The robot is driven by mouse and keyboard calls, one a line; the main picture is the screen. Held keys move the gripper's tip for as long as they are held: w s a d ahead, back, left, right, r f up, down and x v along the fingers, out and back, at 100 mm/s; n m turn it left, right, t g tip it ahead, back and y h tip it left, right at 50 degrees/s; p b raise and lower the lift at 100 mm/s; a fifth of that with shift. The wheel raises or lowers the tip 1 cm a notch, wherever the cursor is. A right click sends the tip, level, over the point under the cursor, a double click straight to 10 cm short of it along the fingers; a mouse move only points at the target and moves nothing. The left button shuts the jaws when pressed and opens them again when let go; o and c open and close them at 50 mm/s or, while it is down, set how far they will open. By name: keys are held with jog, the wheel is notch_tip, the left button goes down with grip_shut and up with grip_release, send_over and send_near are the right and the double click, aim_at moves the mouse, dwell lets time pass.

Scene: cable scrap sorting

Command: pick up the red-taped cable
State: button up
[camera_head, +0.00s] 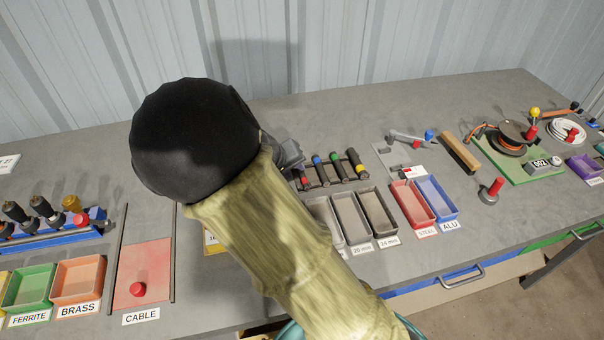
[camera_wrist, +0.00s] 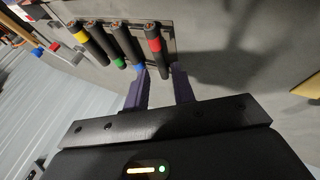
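The red-taped cable (camera_wrist: 155,43) is a short black piece with a red band, at the right end of a row on a dark rack (camera_wrist: 172,33) in the wrist view. In the head view its red band (camera_head: 304,179) shows just beside my gripper (camera_head: 292,158), which is partly hidden by my arm. In the wrist view my gripper (camera_wrist: 160,68) is open, its two purple fingers apart. The cable's near end lies between the fingertips in the picture. I cannot tell whether a finger touches it.
Blue-taped (camera_wrist: 138,66), green-taped (camera_wrist: 119,62) and yellow-taped (camera_wrist: 81,36) cables lie close alongside on the rack; the blue one is by the left finger. Grey bins (camera_head: 351,238) stand in front of the rack. Red (camera_head: 413,222) and blue (camera_head: 456,213) bins stand to the right.

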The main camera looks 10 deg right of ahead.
aim_at(300, 172)
jog(key=x, duration=0.4)
jog(key=shift+w+d, duration=0.1)
dwell(0.3)
grip_shut()
